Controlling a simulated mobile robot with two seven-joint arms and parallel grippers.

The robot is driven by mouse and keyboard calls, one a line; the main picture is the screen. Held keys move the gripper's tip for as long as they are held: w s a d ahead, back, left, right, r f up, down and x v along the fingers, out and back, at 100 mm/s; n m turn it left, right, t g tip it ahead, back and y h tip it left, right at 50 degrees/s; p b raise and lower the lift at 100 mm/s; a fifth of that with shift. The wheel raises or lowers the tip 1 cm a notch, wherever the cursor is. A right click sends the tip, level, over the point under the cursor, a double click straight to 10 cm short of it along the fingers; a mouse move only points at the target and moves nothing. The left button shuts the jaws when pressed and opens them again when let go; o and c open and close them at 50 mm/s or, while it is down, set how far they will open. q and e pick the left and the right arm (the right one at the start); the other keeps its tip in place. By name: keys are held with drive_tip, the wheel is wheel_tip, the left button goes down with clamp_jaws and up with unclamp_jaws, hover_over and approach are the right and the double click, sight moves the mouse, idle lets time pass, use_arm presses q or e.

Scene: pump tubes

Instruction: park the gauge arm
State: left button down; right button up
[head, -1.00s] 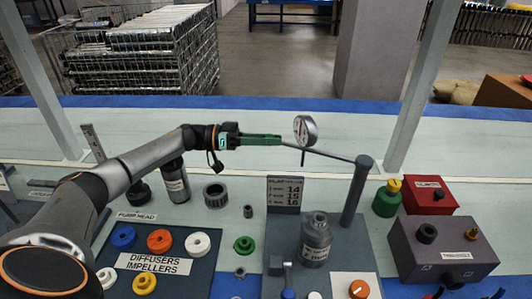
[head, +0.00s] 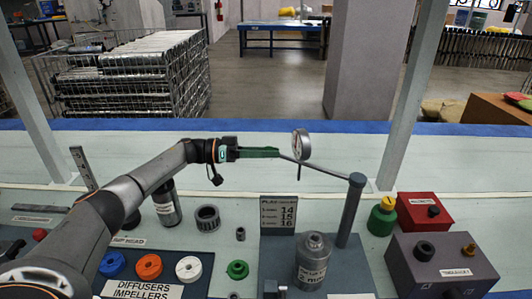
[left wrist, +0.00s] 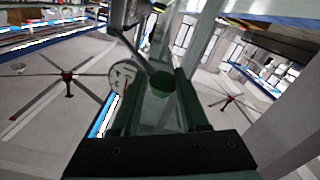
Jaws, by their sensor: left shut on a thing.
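The gauge arm (head: 330,171) is a thin grey bar. It reaches left from the top of an upright grey post (head: 348,215) on the grey base plate. A round white-faced dial gauge (head: 301,145) sits near its free end, with a thin stem pointing down. My left gripper (head: 278,153) is shut on the free end of the arm, just left of the dial, high above the bench. In the left wrist view the dial (left wrist: 122,78) is beside the left green finger, and a dark green round piece (left wrist: 160,83) shows between the fingers. My right gripper is out of view.
A labelled grey cylinder (head: 313,260) stands on the plate below the arm. A number sign (head: 279,213) is behind it. A green pot (head: 382,216), a red box (head: 423,211) and a grey box (head: 440,266) stand right of the post. A white frame upright (head: 405,105) rises behind.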

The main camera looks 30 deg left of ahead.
use_arm(q)
drive_tip(key=c, duration=0.9)
unclamp_jaws()
drive_tip(key=shift+w+r, duration=0.35)
drive_tip(key=shift+r, duration=0.05)
drive_tip(key=o, duration=0.4)
drive_tip(key=shift+w+d+f, duration=0.2)
drive_tip(key=shift+d+f, duration=0.05)
drive_tip(key=shift+c, duration=0.2)
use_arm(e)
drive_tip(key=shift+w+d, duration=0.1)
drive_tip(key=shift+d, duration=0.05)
use_arm(q)
drive_tip(key=shift+s, duration=0.1)
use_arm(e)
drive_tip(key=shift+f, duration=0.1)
use_arm(q)
drive_tip(key=v, duration=1.2)
drive_tip(key=shift+s+a, duration=0.2)
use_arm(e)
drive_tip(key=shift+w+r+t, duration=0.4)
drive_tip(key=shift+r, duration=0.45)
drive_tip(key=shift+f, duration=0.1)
